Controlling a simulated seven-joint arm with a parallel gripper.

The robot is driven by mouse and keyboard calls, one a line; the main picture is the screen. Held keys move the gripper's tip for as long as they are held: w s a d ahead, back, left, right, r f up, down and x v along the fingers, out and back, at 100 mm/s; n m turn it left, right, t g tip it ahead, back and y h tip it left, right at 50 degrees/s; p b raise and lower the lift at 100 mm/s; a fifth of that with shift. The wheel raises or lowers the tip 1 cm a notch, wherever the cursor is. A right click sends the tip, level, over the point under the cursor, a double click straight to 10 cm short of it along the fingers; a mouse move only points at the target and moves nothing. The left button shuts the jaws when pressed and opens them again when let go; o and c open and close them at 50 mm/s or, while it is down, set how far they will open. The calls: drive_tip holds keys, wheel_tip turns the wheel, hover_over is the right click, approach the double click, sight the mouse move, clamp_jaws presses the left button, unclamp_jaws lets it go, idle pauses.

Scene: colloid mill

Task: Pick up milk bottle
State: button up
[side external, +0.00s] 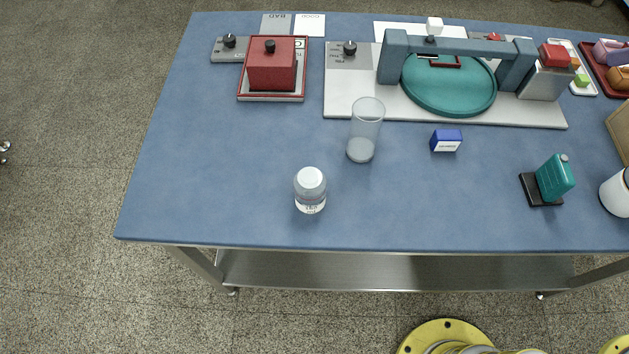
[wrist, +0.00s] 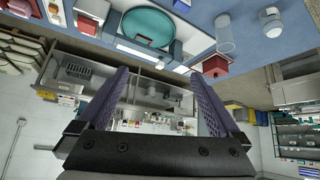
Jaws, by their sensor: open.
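The milk bottle (side external: 310,192), a small pale bottle with a white cap and a printed label, stands upright near the front left of the blue table in the side external view. It also shows at the top right of the wrist view (wrist: 271,22). My gripper (wrist: 159,75) shows in the wrist view with its two purple fingers wide apart and nothing between them. It is well away from the bottle, which is outside the fingers. The gripper is not visible in the side external view.
A clear glass (side external: 364,130) stands behind and right of the bottle. A small blue box (side external: 446,140), a teal container (side external: 555,177) and a red block (side external: 272,68) are also on the table (side external: 200,180). The teal round plate (side external: 440,100) lies under an arched frame. Left of the bottle is clear.

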drive_tip(key=w+a+f+n+g+y, duration=0.1)
drive_tip(key=w+a+f, duration=0.1)
drive_tip(key=a, duration=0.4)
drive_tip(key=w+a+f+n, duration=0.1)
drive_tip(key=w+a+f, duration=0.1)
drive_tip(key=a, duration=0.3)
drive_tip(key=n+g, duration=0.4)
drive_tip(key=n, duration=0.1)
approach(321, 182)
drive_tip(key=f, duration=0.1)
drive_tip(key=x, duration=0.7)
drive_tip(key=shift+w+a+f, duration=0.15)
drive_tip(key=shift+w+f, duration=0.15)
drive_tip(key=shift+f, duration=0.05)
drive_tip(key=shift+a+x, duration=0.2)
drive_tip(key=shift+x, duration=1.25)
drive_tip(key=shift+a+x, duration=0.2)
drive_tip(key=shift+x, duration=1.2)
drive_tip(key=shift+s+r, duration=0.1)
